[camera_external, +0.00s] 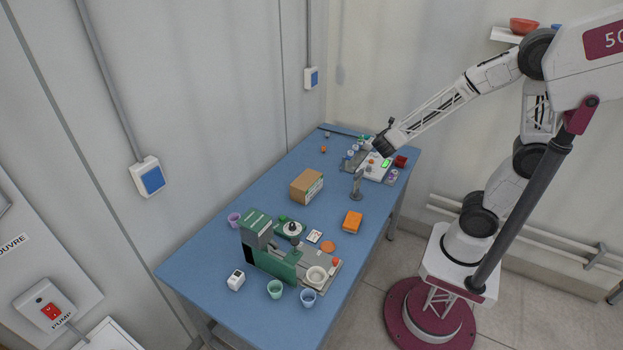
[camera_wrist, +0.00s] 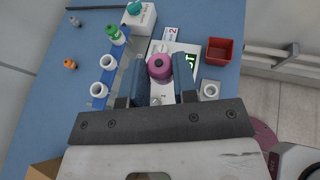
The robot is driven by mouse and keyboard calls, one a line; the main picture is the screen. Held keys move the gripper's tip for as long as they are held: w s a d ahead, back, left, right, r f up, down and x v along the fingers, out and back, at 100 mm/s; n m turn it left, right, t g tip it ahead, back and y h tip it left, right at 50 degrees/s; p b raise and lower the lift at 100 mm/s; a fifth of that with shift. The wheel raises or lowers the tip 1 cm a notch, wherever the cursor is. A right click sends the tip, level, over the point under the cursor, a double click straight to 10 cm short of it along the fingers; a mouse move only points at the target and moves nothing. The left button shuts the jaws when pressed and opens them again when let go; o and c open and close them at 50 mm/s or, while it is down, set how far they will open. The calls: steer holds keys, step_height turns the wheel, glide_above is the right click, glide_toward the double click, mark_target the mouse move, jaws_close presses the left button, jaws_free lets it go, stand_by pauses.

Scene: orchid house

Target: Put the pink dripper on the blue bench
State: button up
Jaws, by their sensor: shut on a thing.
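The pink dripper (camera_wrist: 159,67) shows in the wrist view as a round pink piece between the fingertips of my gripper (camera_wrist: 161,75). My gripper is shut on it, above or at a white device with a green display (camera_wrist: 190,62); I cannot tell if the dripper touches the device. In the external view my gripper (camera_external: 382,150) is over the far right end of the blue bench (camera_external: 262,203). I cannot make out the dripper clearly there. The bench also shows in the wrist view (camera_wrist: 60,105).
A rack with white cups (camera_wrist: 107,62), a green-capped bottle (camera_wrist: 115,35) and a red box (camera_wrist: 218,50) stand close by. A cardboard box (camera_external: 307,186), an orange box (camera_external: 352,222) and a green machine (camera_external: 270,255) stand nearer. Bench between the rack and cardboard box is clear.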

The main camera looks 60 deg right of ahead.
steer(key=w+a+f+m+g+y, duration=0.3)
steer(key=w+a+m+g+y, duration=0.45)
steer(key=m+y, duration=0.6)
steer(key=w+a+f+m+g+y, duration=0.5)
steer(key=w+m+y, duration=0.4)
steer(key=m, duration=0.9)
steer(key=w+a+r+m+t+y, duration=0.15)
steer(key=w+r+m+t, duration=0.35)
steer(key=w, duration=0.5)
steer(key=w+a+r+m+t+y, duration=0.1)
steer(key=w+a+r+m+t, duration=0.25)
steer(key=w+m+t, duration=0.55)
step_height(320, 180, down, 9)
steer(key=w+n+g, duration=0.1)
steer(key=n, duration=0.1)
steer(key=shift+w+d+g, duration=0.2)
steer(key=shift+d+g, duration=0.1)
steer(key=shift+g, duration=0.05)
steer(key=shift+y, duration=0.3)
